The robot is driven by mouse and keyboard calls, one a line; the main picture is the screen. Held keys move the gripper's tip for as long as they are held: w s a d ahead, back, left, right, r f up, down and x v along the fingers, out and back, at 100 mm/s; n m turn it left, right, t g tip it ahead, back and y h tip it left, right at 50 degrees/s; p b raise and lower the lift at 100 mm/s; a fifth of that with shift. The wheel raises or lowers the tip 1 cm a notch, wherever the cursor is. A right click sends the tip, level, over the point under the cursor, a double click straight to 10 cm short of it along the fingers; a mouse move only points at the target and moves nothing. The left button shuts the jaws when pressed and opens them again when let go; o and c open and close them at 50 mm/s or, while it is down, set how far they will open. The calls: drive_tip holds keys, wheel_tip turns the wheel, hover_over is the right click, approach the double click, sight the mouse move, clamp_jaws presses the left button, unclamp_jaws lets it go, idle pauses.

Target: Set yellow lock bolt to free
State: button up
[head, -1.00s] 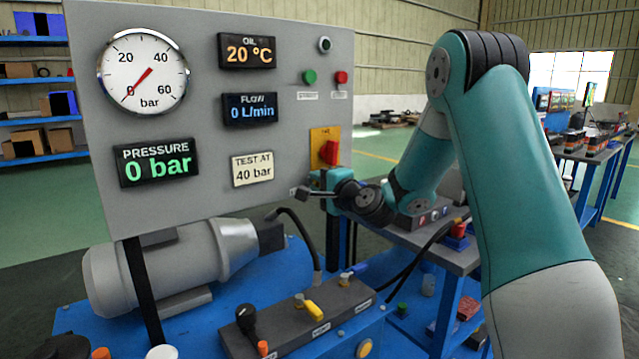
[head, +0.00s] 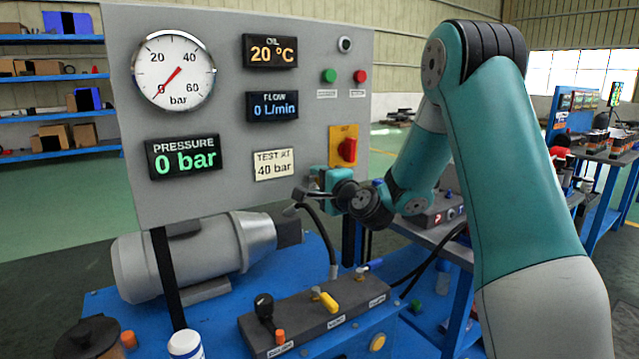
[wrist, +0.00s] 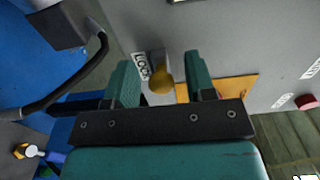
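The yellow lock bolt shows in the wrist view as a round yellow knob (wrist: 162,80) on the grey panel (wrist: 222,35). A white label reading "LOCK", partly covered, is beside it. My gripper (wrist: 160,70) is open, with one green finger on each side of the knob. I cannot tell whether either finger touches it. In the head view my gripper (head: 318,186) is at the panel's lower right, below the yellow plate (head: 344,133) with the red switch (head: 347,150). The bolt is hidden there behind my gripper.
The panel carries a pressure gauge (head: 174,71) and several displays. A bench stands behind my arm at the right.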

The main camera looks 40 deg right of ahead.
drive_tip(key=shift+s, duration=0.1)
drive_tip(key=s+b, duration=1.3)
drive_tip(key=s, duration=0.4)
drive_tip(key=shift+a, duration=0.4)
drive_tip(key=shift+s, duration=0.1)
